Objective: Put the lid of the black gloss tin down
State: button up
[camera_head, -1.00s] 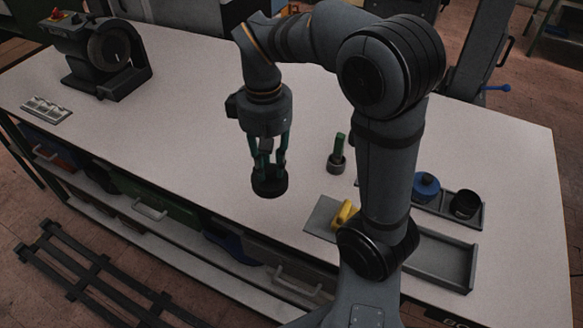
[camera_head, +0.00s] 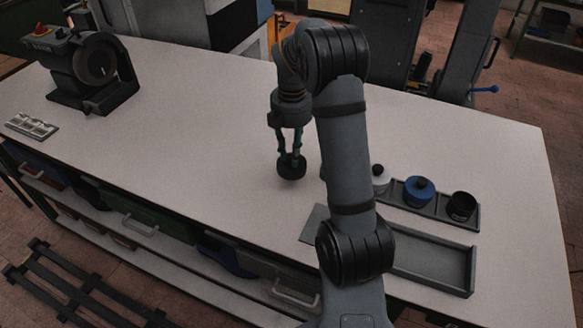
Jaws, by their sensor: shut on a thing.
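My gripper (camera_head: 291,158) is shut on a round black lid (camera_head: 291,171). It points down over the middle of the bench, left of my arm. I cannot tell whether the lid touches the bench top or hangs just above it. The black gloss tin (camera_head: 461,207) stands at the right end of a grey tray (camera_head: 440,216); its top looks open, with a dark inside. My gripper is well to the left of this tin.
A blue tin (camera_head: 419,192) and a whitish tin (camera_head: 379,179) with dark knobs stand left of the black tin. A grey shallow tray (camera_head: 432,272) lies in front. A grinder-like machine (camera_head: 92,70) and a small metal rack (camera_head: 31,127) are far left. The bench (camera_head: 190,130) between is clear.

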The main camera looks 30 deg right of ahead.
aim_at(291, 156)
jog(key=shift+f, duration=2.3)
jog(key=shift+f, duration=0.15)
jog(key=o, duration=0.9)
jog(key=shift+c, duration=0.2)
notch_tip(291, 156, up, 12)
jog(key=shift+r+p, duration=0.2)
jog(key=shift+p, duration=0.3)
